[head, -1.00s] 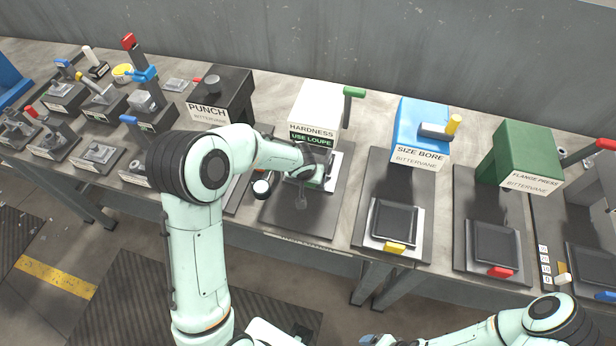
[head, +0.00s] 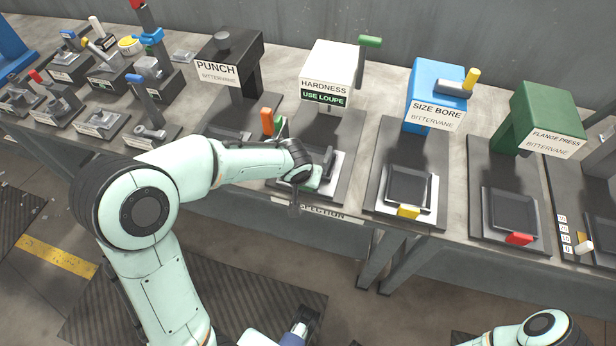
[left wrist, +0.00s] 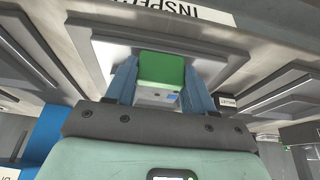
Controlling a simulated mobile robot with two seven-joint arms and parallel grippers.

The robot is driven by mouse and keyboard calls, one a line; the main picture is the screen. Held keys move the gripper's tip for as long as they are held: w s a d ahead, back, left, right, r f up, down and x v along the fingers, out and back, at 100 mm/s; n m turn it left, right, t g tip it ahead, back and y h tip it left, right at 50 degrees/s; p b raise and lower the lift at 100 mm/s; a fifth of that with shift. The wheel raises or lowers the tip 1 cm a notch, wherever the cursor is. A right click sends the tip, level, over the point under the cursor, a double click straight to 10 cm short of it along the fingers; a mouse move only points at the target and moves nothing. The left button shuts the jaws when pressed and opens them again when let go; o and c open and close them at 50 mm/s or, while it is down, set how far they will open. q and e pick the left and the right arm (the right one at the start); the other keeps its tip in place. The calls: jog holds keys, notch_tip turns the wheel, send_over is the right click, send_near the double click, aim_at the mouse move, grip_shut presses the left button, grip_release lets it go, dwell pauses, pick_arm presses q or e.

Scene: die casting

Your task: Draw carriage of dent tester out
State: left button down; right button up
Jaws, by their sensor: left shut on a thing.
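The dent tester (head: 327,72) is the white-headed machine marked HARDNESS, with a green lever (head: 370,41) at its upper right. Its carriage (head: 338,169), a light plate with a dark raised part, lies near the front end of the machine's dark base, clear of the head. My left gripper (head: 311,180) is at the carriage's front edge and partly hides it. In the left wrist view my left gripper (left wrist: 160,82) is shut on the green carriage handle (left wrist: 162,69), with a blue-grey finger on each side.
The blue SIZE BORE machine (head: 438,87) stands to the right, the black PUNCH machine (head: 232,55) to the left. Small fixtures fill the bench's left end. The floor before the bench looks open.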

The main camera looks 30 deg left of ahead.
pick_arm(q)
jog(key=shift+s+d, duration=0.15)
jog(key=shift+s, duration=0.35)
jog(key=shift+c, duration=2.3)
grip_release()
jog(key=shift+o, duration=0.3)
jog(key=shift+r, duration=0.1)
jog(key=p+v, duration=0.1)
jog(key=v, duration=1.2)
jog(key=shift+r, duration=0.15)
